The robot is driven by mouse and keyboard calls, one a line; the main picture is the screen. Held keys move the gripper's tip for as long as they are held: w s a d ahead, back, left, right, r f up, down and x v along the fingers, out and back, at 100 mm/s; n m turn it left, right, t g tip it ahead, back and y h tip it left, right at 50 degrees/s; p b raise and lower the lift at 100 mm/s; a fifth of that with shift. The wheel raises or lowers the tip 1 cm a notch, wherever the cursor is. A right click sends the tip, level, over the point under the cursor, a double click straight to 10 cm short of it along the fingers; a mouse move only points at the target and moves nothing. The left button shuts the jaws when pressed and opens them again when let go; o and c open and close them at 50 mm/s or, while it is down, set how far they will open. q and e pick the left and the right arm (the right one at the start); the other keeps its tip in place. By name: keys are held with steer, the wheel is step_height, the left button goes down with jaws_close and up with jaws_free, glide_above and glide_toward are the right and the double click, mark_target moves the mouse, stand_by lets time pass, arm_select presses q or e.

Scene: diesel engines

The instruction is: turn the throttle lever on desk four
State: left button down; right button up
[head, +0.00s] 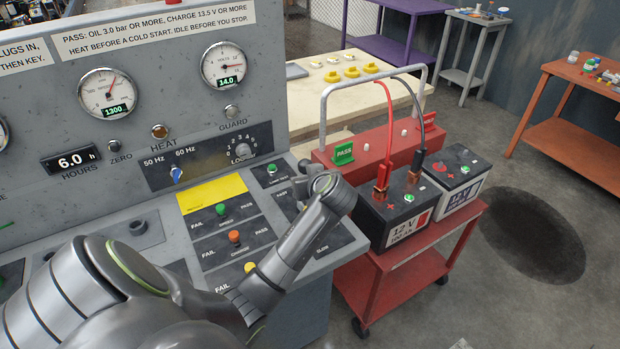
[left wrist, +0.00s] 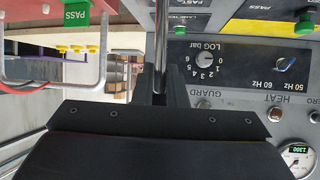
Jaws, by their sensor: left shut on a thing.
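The throttle lever shows in the left wrist view as a bright metal rod (left wrist: 161,40) running up out of the picture. My left gripper (left wrist: 162,88) is shut on it, with a dark finger on each side of the rod. In the head view my left arm reaches across the desk and its wrist hides most of the lever and of the dark throttle plate (head: 325,243), where the word SLOW shows. FAST is legible upside down in the left wrist view. The upper dial (head: 108,92) reads 1300. My right gripper is not in view.
The grey desk (head: 45,85) carries a second dial (head: 224,66) at 14.0, a LOG bar knob (head: 240,152) and several PASS/FAIL buttons. A red cart (head: 415,265) with batteries (head: 398,215) stands close to the desk's right. Open floor lies beyond it.

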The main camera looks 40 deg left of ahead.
arm_select(q)
steer(key=shift+w+a+r, duration=0.3)
steer(key=shift+r, duration=0.3)
steer(key=c, duration=1.3)
jaws_free()
steer(key=shift+f, duration=0.15)
steer(key=shift+o, duration=0.2)
steer(key=shift+s, duration=0.1)
steer(key=shift+d+f, duration=0.1)
